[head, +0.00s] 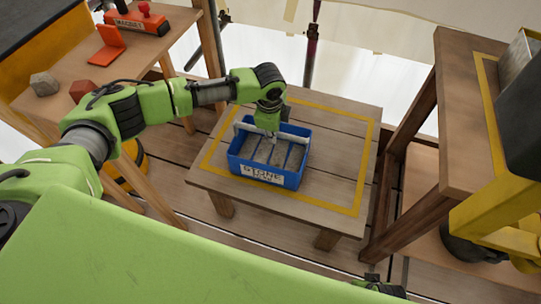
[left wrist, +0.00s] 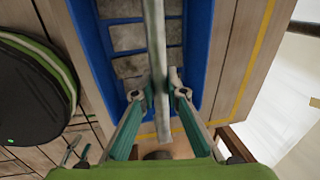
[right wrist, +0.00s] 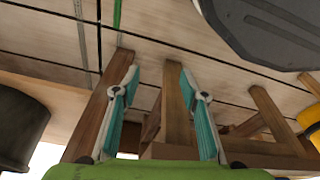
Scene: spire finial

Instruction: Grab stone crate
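The stone crate (head: 262,173) is an open blue box with a white label reading STONE, standing on the low wooden table. Grey stone blocks lie in its compartments, and a pale handle bar (head: 246,128) spans its top. My left gripper (head: 271,134) reaches down over the crate. In the left wrist view, the fingers (left wrist: 161,84) are drawn in on both sides of the handle bar (left wrist: 155,35) and look closed on it. The crate's blue wall (left wrist: 200,50) shows beside it. My right gripper (right wrist: 158,68) is open and empty, away from the crate.
The low table (head: 335,185) has a yellow border line and free room around the crate. A left shelf holds an orange object (head: 108,45), a red block (head: 83,90) and a grey block (head: 44,84). A taller wooden bench (head: 465,150) stands at right.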

